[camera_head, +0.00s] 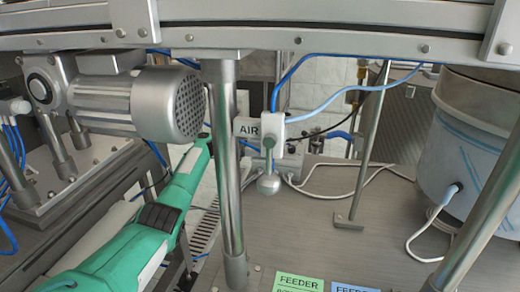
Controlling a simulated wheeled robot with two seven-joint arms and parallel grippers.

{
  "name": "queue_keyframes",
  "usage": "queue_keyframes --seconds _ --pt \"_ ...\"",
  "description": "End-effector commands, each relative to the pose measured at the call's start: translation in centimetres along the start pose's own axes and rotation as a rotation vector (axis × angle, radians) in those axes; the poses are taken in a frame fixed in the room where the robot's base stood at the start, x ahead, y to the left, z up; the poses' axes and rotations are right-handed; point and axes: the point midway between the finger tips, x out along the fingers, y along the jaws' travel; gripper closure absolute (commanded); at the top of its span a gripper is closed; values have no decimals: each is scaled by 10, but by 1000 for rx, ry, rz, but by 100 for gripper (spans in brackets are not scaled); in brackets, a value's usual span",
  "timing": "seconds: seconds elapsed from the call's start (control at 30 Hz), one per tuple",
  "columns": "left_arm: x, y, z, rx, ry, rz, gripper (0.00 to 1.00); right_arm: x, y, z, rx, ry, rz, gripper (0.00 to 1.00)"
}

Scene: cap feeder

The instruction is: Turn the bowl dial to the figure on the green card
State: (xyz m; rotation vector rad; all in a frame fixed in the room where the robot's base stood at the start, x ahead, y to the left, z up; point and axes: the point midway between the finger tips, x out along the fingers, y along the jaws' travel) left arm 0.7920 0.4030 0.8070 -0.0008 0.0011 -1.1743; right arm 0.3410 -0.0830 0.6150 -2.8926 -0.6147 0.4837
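The green card (299,283) lies at the bottom edge, with FEEDER readable; its lower line is cut off, so I cannot read a figure. A blue card (355,287) beside it is also cut off. I see no dial face. A metal bowl feeder unit (462,150) stands at the right, partly out of frame. My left arm, green and white, reaches in from the lower left, its far end near the motor and post. No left gripper fingers show. My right arm and gripper are not in view.
A steel post (227,190) stands beside my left arm. An AIR valve (268,140) with blue hoses and a ball-ended lever (268,184) is just right of it. A grey motor (150,103) is at upper left. A steel rail (300,38) crosses the top. White cable lies on the plate.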

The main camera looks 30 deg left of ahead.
Motion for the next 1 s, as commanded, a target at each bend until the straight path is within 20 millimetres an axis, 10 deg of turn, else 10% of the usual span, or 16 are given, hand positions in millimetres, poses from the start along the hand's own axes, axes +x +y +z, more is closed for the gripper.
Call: queue_keyframes --seconds 0.5,1.0 --pt "-70 0 0 -1 0 0 54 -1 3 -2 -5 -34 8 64" --pt "-73 0 11 0 0 0 54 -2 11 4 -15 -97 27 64"
